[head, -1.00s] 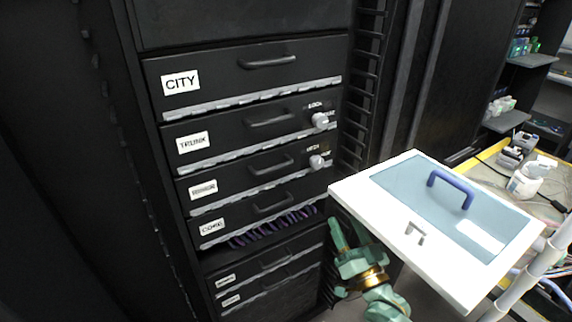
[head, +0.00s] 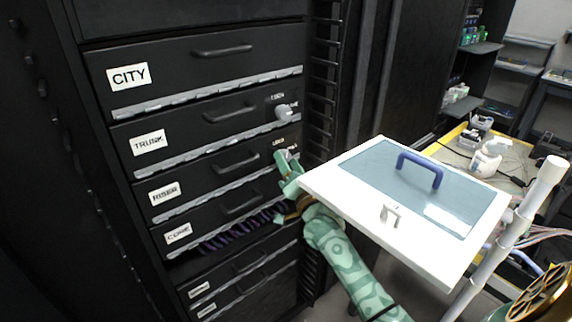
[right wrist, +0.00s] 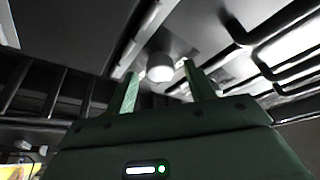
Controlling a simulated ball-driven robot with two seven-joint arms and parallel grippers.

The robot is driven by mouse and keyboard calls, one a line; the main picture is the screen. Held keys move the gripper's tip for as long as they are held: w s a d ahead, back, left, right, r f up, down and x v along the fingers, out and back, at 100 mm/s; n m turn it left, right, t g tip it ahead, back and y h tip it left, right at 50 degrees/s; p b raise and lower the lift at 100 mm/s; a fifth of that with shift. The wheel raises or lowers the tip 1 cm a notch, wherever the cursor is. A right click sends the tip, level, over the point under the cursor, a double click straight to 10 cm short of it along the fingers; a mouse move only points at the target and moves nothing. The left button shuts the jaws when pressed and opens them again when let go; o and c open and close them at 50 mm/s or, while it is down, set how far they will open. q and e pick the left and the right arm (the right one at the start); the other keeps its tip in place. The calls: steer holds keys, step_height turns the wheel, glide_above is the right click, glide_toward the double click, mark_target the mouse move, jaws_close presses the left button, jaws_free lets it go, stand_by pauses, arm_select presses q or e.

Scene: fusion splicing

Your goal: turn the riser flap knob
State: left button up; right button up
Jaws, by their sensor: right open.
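The riser flap (head: 205,178) is a black drawer-like front labelled RISER, third from the top in the dark rack. Its pale knob (head: 289,153) sits at the flap's right end, partly hidden by my right gripper (head: 287,161). The gripper is open, with its green fingers up at the knob. In the right wrist view, a round white knob (right wrist: 160,68) shows between and just beyond the fingertips (right wrist: 160,76). I cannot tell whether the fingers touch it. My left gripper is not in view.
The trunk flap (head: 190,132) above has a similar knob (head: 284,113). A white panel (head: 330,196) with a blue handle (head: 420,168) stands close to the right of my right gripper. Purple cables (head: 240,230) hang below the core flap (head: 215,214).

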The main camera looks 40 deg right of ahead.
steer(key=shift+w+d+r, duration=0.1)
steer(key=shift+w+r, duration=0.1)
steer(key=shift+w, duration=0.4)
steer(key=c, duration=1)
steer(key=shift+n+t+y, duration=0.3)
steer(key=shift+n+y, duration=0.1)
steer(key=shift+n, duration=0.6)
steer(key=o, duration=1)
steer(key=shift+s, duration=0.1)
steer(key=p+v, duration=0.3)
steer(key=v, duration=1.3)
